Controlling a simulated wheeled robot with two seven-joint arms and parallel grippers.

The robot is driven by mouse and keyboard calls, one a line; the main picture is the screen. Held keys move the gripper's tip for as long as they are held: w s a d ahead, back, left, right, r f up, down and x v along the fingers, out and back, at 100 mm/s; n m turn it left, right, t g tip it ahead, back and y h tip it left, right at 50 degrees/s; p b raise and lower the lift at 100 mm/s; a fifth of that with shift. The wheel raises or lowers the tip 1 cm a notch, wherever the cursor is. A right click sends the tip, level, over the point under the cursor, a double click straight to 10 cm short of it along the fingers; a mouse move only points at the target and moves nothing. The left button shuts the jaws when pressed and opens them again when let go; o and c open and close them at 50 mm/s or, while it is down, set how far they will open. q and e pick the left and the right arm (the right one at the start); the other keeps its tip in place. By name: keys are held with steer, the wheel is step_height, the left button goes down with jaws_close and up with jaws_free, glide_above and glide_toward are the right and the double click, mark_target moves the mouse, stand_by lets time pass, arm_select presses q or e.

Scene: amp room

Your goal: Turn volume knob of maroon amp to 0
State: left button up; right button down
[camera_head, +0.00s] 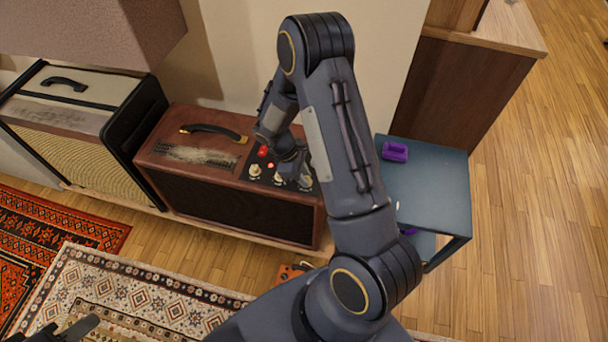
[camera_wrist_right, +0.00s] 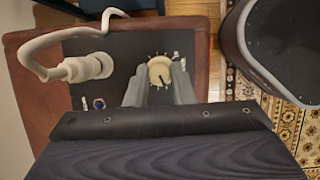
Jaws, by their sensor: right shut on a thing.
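The maroon amp (camera_head: 160,152) stands against the wall, with a dark control panel on the right of its top. My right gripper (camera_head: 296,178) is over that panel. In the right wrist view, my right gripper (camera_wrist_right: 159,84) is shut on a cream volume knob (camera_wrist_right: 159,69), one finger on each side. The knob has a ring of scale marks around it and a dark pointer line toward its lower right; the numbers are too small to read. A dark part of my left gripper (camera_head: 78,328) shows at the lower left edge; its fingers are not clear.
On the panel are a red light (camera_head: 263,152), another cream knob (camera_head: 255,171) and a plugged-in white cable (camera_wrist_right: 82,69). A cream-and-black amp (camera_head: 78,102) stands left. A blue-grey table (camera_head: 430,185) with a purple object (camera_head: 395,151) is right. Patterned rugs lie in front.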

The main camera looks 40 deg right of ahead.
steer(key=n, duration=0.2)
steer(key=n+t+h+b, duration=0.1)
steer(key=n, duration=0.1)
steer(key=shift+s+n+t, duration=0.1)
steer(key=shift+n+t, duration=0.2)
stand_by(0.3)
steer(key=c, duration=1.3)
jaws_free()
steer(key=shift+o, duration=0.2)
steer(key=shift+a, duration=0.1)
steer(key=p+v, duration=0.1)
steer(key=v, duration=0.6)
steer(key=shift+r+p, duration=0.35)
steer(key=shift+a, duration=0.15)
